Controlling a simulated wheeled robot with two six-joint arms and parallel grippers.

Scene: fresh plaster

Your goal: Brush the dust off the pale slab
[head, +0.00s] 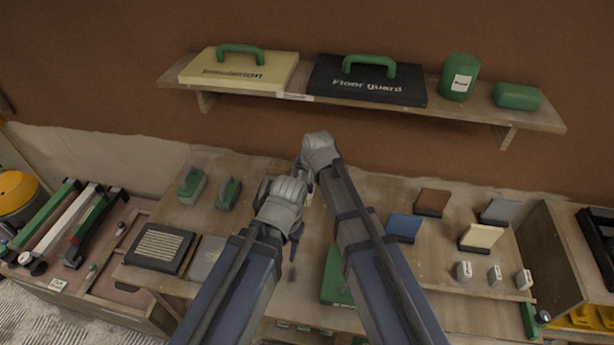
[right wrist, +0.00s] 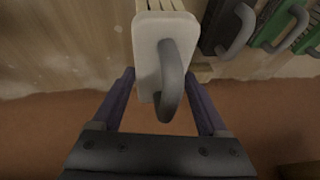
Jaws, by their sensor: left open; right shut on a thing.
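My right gripper (right wrist: 160,100) is shut on a white-backed tool with a grey loop handle (right wrist: 170,85); pale strips show at its far end. In the head view my right gripper is mostly hidden behind the two wrists. My left gripper (head: 296,235) is open over the middle of the bench, close beside the right one, with nothing visible in it. A cream slab (head: 481,237) leans on a dark stand at the right of the bench. A grey slab (head: 207,258) lies flat at the left. I cannot tell which is the task's pale slab, or see dust on either.
Two green-handled brushes (head: 228,193) stand on the bench at the left, near a ribbed dark tray (head: 159,247). Other tiles, including a blue one (head: 403,227), stand at the right. The wall shelf (head: 430,110) above carries boxes and green containers.

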